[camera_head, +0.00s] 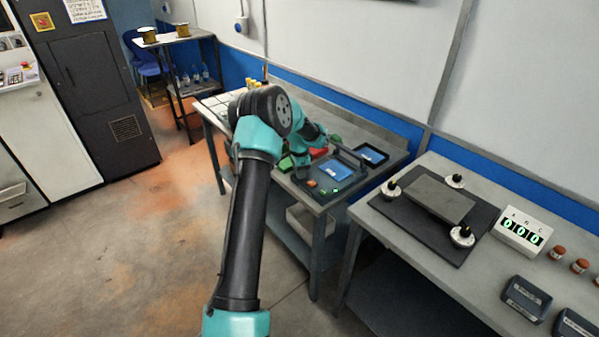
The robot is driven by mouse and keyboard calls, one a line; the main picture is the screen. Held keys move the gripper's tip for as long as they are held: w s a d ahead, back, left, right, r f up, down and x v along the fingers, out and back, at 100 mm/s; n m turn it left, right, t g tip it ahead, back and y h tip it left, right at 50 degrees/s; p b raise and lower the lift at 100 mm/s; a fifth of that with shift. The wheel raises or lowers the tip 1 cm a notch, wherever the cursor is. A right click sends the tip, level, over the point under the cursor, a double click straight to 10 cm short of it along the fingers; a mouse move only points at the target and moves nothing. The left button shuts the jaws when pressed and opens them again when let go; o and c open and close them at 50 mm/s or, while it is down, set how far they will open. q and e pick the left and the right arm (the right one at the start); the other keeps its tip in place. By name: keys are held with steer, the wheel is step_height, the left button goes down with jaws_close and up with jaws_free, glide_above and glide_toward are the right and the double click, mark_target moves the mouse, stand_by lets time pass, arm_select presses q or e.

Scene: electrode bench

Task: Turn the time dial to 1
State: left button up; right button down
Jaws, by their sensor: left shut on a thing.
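My left gripper (301,168) reaches down at the left front corner of a dark grey device (352,178) on the middle bench. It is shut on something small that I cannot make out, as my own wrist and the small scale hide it. The device has a blue panel (337,169), an orange button (312,184) and a green light (335,190). I cannot make out a time dial or its numbers. My right gripper is not in view.
A black tray (371,154) stands behind the device. The right bench holds a dark mat (407,217) with a grey plate and black-topped white knobs (462,236). A display (522,231) reads 000 beside orange-capped jars. Floor shows between bench and cabinets.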

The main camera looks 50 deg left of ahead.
arm_select(q)
steer(key=shift+n, duration=0.3)
steer(key=n, duration=0.3)
steer(key=shift+n, duration=2.5)
steer(key=o, duration=0.9)
steer(key=shift+o, duration=0.2)
steer(key=shift+r, duration=0.1)
step_height(320, 180, up, 17)
steer(key=shift+r, duration=0.1)
